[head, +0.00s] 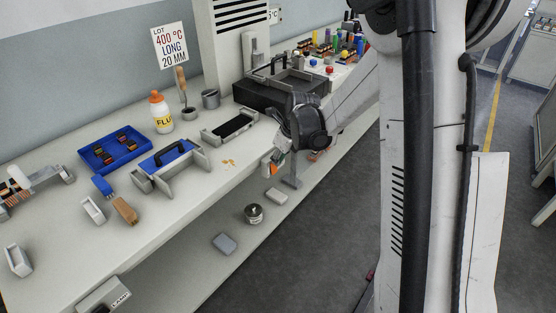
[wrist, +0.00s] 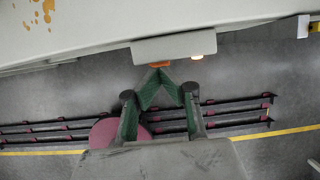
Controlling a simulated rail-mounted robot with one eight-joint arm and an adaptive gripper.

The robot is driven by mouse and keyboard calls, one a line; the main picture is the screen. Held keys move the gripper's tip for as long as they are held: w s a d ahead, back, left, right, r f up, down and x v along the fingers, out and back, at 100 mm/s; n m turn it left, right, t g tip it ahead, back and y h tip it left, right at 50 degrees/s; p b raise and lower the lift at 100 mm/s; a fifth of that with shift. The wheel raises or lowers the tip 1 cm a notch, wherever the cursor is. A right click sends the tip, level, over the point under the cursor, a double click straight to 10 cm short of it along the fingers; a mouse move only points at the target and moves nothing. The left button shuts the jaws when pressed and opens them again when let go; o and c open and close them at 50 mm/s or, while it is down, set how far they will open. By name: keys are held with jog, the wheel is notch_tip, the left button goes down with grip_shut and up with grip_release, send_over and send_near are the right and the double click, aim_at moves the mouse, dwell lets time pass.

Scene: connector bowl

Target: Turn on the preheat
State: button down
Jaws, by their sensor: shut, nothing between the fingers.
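A light grey box (wrist: 172,47) is fixed under the bench's front edge in the wrist view. An orange switch (wrist: 160,64) shows on its lower side, with a small pale, bright-looking spot (wrist: 197,57) to the right; I cannot tell if it is a lit lamp. My gripper (wrist: 160,74) is shut and empty, its green-padded fingertips together right at the orange switch. Whether they touch it is unclear. In the head view the gripper (head: 279,150) is at the bench edge beside an orange part (head: 268,168); the switch's position cannot be read.
The bench (head: 60,240) holds a blue tray (head: 92,158), a flux bottle (head: 161,113), a grey-sided fixture with a blue handled part (head: 168,157) and a black case (head: 275,95). A lower shelf (head: 185,260) carries a round jar (head: 254,213).

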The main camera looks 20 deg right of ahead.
jog(key=p+v, duration=0.1)
jog(key=v, duration=1)
jog(key=shift+s+d+r+p, duration=0.15)
jog(key=shift+s+r+p, duration=0.1)
jog(key=shift+p, duration=0.05)
jog(key=s+a+r+n+t+h, duration=0.1)
jog(key=s+a+r+n, duration=0.1)
jog(key=s+r+n, duration=0.35)
jog(key=s+a+r+n+t, duration=0.1)
jog(key=s+a+r+n, duration=0.15)
jog(key=s+n, duration=0.55)
jog(key=s+a+r+n+t+h, duration=0.1)
jog(key=s+n, duration=1.2)
jog(key=n, duration=0.3)
jog(key=shift+a+t, duration=0.3)
jog(key=shift+t, duration=0.1)
